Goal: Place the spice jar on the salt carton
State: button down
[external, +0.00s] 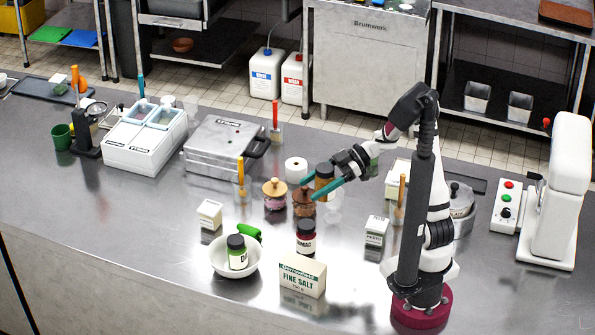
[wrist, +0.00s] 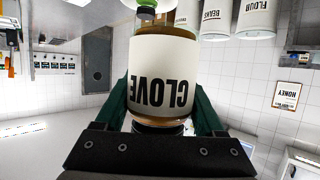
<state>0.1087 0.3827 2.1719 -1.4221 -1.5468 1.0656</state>
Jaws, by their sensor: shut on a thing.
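The spice jar (external: 325,177), brown with a dark lid, is held between the green fingers of my gripper (external: 319,188). In the wrist view the jar (wrist: 160,75) fills the space between the fingers, and its pale label reads CLOVE upside down. My gripper is shut on it above the counter, behind the salt carton. The salt carton (external: 302,279), white and green and marked FINE SALT, stands upright at the counter's front. Nothing is seen on its top. The carton cannot be made out in the wrist view.
A dark red SUMAC jar (external: 306,240) stands just behind the carton. A white bowl (external: 218,265) with a green-labelled jar (external: 237,254) is to its left. Wooden-lidded jars (external: 275,194) and a small white carton (external: 376,230) stand nearby. Counter right of the carton is clear.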

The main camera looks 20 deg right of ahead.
jog(key=s+n+g, duration=0.3)
jog(key=s, duration=0.4)
jog(key=x, duration=0.4)
jog(key=f+x, duration=0.1)
jog(key=x, duration=0.3)
jog(key=s+d+f+x, duration=0.1)
jog(key=x, duration=0.3)
jog(key=shift+s+a+f, duration=0.15)
jog(key=shift+a, duration=0.15)
send_over(294, 268)
jog(key=shift+f, duration=2.2)
jog(key=shift+f, duration=0.1)
grip_release()
